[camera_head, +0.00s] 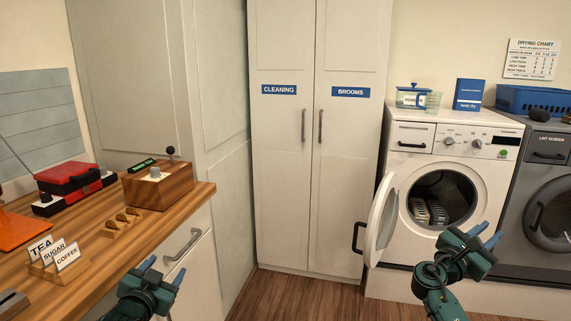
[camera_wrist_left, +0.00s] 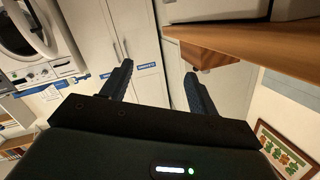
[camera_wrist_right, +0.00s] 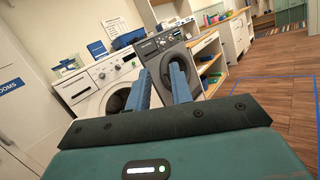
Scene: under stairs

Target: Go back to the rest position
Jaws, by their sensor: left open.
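My left gripper (camera_head: 162,274) is at the bottom left of the head view, in front of the counter drawer. In the left wrist view its two blue fingers (camera_wrist_left: 158,88) stand wide apart with nothing between them. My right gripper (camera_head: 488,236) is at the lower right, in front of the white washing machine (camera_head: 402,236). In the right wrist view its two fingers (camera_wrist_right: 163,85) stand apart with nothing between them. The washer's round door (camera_head: 382,222) is open, and light-coloured items (camera_head: 429,211) lie in the drum.
The wooden counter (camera_head: 130,226) at left holds a wooden box (camera_head: 158,187), a red case (camera_head: 68,178) and label cards (camera_head: 64,256). Closed tall cupboards (camera_head: 283,190) stand behind. A grey dryer (camera_head: 548,195) is at right. Wooden floor (camera_head: 300,297) is clear between counter and washer.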

